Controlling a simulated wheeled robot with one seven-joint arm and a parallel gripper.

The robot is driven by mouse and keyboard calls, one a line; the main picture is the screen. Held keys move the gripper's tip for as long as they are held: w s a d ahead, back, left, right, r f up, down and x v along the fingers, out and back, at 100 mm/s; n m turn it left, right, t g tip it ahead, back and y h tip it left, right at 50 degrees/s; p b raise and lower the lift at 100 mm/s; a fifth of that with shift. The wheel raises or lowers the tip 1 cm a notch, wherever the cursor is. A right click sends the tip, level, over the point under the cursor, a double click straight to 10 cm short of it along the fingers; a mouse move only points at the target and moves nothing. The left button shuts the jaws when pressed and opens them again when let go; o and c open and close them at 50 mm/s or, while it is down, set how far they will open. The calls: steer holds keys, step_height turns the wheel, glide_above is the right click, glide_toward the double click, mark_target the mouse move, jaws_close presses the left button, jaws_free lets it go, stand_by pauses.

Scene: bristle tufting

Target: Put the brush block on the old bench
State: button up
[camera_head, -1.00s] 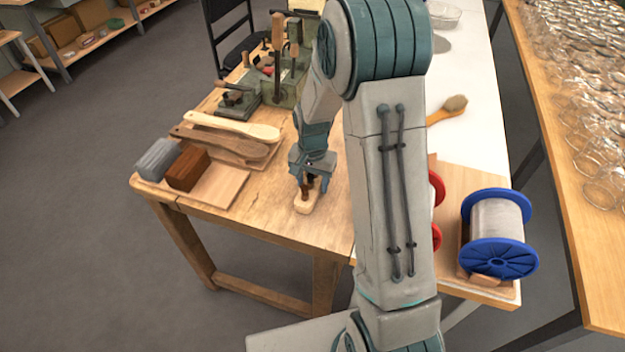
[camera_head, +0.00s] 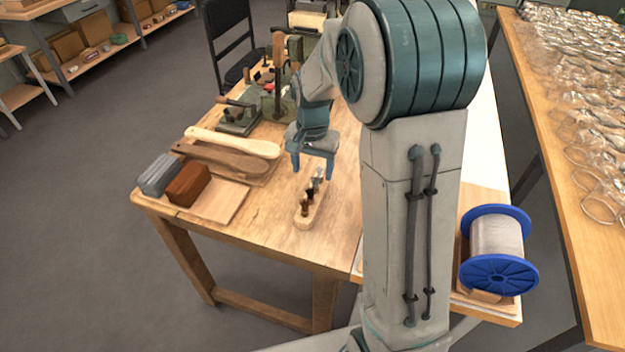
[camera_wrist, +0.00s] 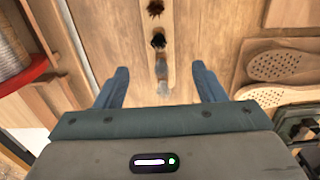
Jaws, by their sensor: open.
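A pale, round-ended wooden block (camera_head: 306,217) with several small dark upright pieces on it rests on the worn wooden bench (camera_head: 262,225). It also shows in the wrist view (camera_wrist: 172,22). I cannot tell whether this or the reddish-brown block (camera_head: 188,184) at the bench's left end is the brush block. My gripper (camera_head: 312,177) is open and empty above the far end of the pale block. In the wrist view its two fingers (camera_wrist: 160,86) stand apart on either side of the block's line, with a grey piece between them.
A grey block (camera_head: 158,174) sits beside the reddish-brown one. Paddle-shaped wooden brush backs (camera_head: 232,144) lie behind. A green clamp device (camera_head: 240,116) stands at the back. A blue-flanged spool (camera_head: 497,240) is at right.

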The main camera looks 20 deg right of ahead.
steer(key=s+r+n+t, duration=0.1)
steer(key=s+r+n, duration=0.2)
steer(key=s, duration=0.7)
steer(key=s+r+n+t, duration=0.1)
steer(key=s+r+n, duration=0.2)
steer(key=s, duration=0.7)
step_height(320, 180, up, 2)
steer(key=shift+s+r+n+t, duration=0.2)
steer(key=shift+n+t, duration=0.1)
steer(key=shift+t, duration=0.1)
